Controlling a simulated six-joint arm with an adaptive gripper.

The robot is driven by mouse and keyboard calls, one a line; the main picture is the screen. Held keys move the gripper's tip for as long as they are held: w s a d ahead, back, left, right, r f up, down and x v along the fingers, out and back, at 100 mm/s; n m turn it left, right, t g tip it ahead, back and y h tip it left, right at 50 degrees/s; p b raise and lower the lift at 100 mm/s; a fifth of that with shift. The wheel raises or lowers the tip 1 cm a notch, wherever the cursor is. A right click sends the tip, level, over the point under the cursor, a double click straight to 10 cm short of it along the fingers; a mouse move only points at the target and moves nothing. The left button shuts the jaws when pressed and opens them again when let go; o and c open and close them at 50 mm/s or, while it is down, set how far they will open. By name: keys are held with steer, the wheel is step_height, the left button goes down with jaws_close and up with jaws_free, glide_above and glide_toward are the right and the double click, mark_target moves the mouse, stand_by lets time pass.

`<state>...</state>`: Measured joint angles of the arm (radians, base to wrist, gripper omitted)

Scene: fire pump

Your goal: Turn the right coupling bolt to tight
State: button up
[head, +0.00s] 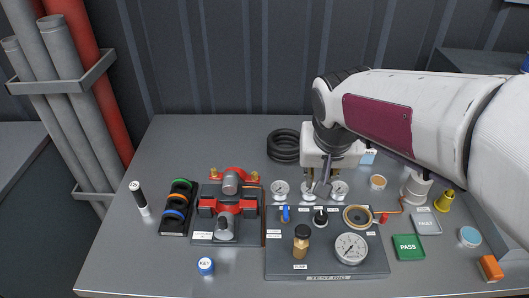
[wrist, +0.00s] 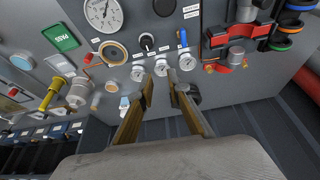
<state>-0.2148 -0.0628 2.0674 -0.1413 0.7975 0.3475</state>
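The red and grey pump coupling (head: 229,206) sits on a dark base plate at the left of the panel. At its back is a red flange (head: 233,174) with a brass bolt at each end. The right brass bolt (head: 254,176) stands on the side toward my gripper; in the wrist view it shows at the left end of the flange (wrist: 210,68). I cannot read whether it is tight. My gripper (wrist: 162,84) is open and empty, its two fingers apart and pointing down. In the head view my gripper (head: 319,184) is over the small white gauges, right of the coupling and apart from it.
Small gauges (head: 280,188) stand below and beside my fingers. The panel (head: 326,262) holds a knob, a brass ring and a large gauge (head: 350,248). Coloured rings (head: 178,200) stand left of the coupling.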

mark_target(255, 173)
steer(key=w+a+f+n+y, duration=0.1)
steer(key=w+a+f, duration=0.2)
steer(key=w, duration=0.1)
steer(key=w+a+f+n+g, duration=0.1)
steer(key=w+a+f+n, duration=0.1)
steer(key=w+a+f, duration=0.1)
steer(key=w+a+f+n+y, duration=0.1)
steer(key=w+a+f+n, duration=0.1)
steer(key=w+f, duration=0.3)
steer(key=shift+w+a+f+g+y, duration=0.1)
steer(key=shift+w+a+g+y, duration=0.2)
steer(key=shift+w+a, duration=0.5)
steer(key=shift+w+a+r+n+t+y, duration=0.2)
steer(key=shift+w+a+n, duration=0.25)
steer(key=shift+n, duration=0.35)
steer(key=shift+w+a+r+n+t+y, duration=0.15)
steer(key=shift+w+a+r+n, duration=0.25)
steer(key=shift+n, duration=0.4)
steer(key=shift+w+a+r+n+t+y, duration=0.15)
steer(key=shift+w+a+n, duration=0.25)
steer(key=shift+n, duration=0.4)
steer(key=shift+w+f, duration=0.1)
steer(key=shift+x, duration=3.75)
steer(key=shift+d, duration=0.1)
jaws_close()
